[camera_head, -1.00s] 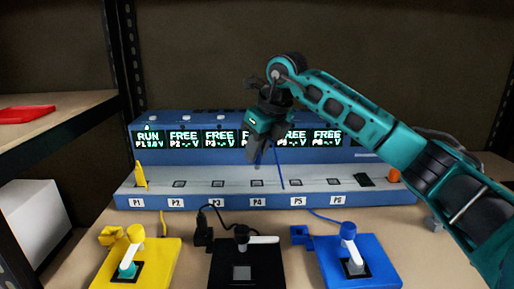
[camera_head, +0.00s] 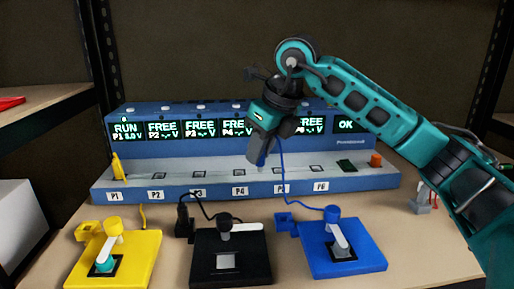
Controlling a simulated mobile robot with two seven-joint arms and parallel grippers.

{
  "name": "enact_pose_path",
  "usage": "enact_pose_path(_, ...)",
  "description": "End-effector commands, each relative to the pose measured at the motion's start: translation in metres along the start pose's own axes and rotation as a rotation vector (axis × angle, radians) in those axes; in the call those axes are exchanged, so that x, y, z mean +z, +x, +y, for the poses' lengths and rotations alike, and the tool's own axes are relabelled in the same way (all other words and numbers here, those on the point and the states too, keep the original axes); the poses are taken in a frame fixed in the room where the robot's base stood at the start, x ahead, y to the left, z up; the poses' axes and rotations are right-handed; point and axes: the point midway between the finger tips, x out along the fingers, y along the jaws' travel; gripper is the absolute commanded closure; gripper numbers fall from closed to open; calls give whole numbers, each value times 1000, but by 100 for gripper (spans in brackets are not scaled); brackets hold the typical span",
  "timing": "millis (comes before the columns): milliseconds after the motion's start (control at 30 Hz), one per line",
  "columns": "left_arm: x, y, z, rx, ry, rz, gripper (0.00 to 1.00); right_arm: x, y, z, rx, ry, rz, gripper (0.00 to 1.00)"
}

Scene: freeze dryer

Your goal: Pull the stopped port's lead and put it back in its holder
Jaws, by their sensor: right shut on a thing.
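My right gripper (camera_head: 259,150) is shut on the blue lead's plug (camera_head: 262,159), in the air in front of the blue station (camera_head: 150,150), above the row between P4 and P5. The thin blue lead (camera_head: 281,170) runs from it down to the blue unit (camera_head: 365,248). The blue holder (camera_head: 286,222) at that unit's upper left looks empty. The yellow plug (camera_head: 117,166) stands in port P1, whose display (camera_head: 125,131) reads RUN. Displays P2, P3 and P6 read FREE. P4 is partly covered; P5 is hidden behind my gripper. My left gripper is not in view.
The yellow unit (camera_head: 140,262) with its holder (camera_head: 88,231) is at left. The black unit (camera_head: 210,275) is in the middle, with a black plug (camera_head: 183,217) upright in its holder. An orange button (camera_head: 376,160) is at the station's right. Shelf posts stand either side.

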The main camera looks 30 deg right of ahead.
Motion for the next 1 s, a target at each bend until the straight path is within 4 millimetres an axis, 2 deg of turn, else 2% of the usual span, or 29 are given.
enact_pose_path(167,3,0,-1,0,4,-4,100,-4,-1,1,0,-1,-1,100)
enact_pose_path(700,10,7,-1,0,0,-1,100,-61,-24,15,-1,-1,0,100)
enact_pose_path(1000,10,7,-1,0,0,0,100,-69,-28,18,0,0,0,100)
